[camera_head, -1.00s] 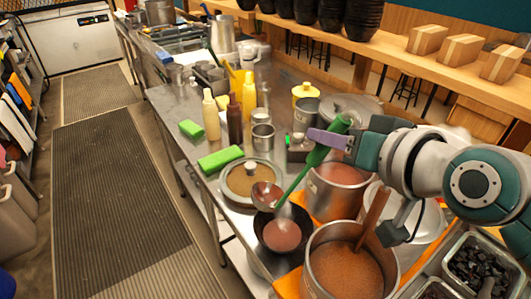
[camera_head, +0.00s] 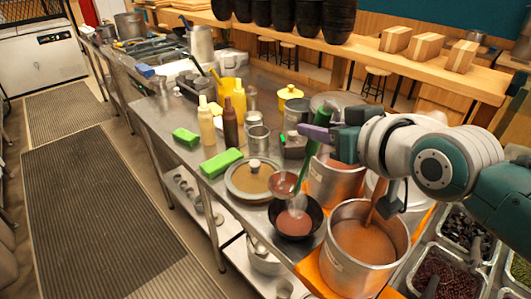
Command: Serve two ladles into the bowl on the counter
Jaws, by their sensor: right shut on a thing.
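My right gripper (camera_head: 322,136), with purple fingers, is shut on the green handle of a ladle (camera_head: 309,158). The handle is steep, and the metal ladle head (camera_head: 283,183) hangs just above the far rim of the dark bowl. The bowl (camera_head: 317,226) stands on the counter (camera_head: 178,161) and has reddish-brown food in it. A pale, hazy patch lies over the food. A steel pot of reddish soup (camera_head: 337,182) stands behind and right of the bowl, partly hidden by my arm. My left gripper is not in view.
A larger pot of brown soup (camera_head: 364,246) with a wooden handle stands right of the bowl. A lidded pan (camera_head: 252,180), green sponges (camera_head: 220,161) and sauce bottles (camera_head: 230,124) stand to the left and behind. Topping trays (camera_head: 445,270) are at the right.

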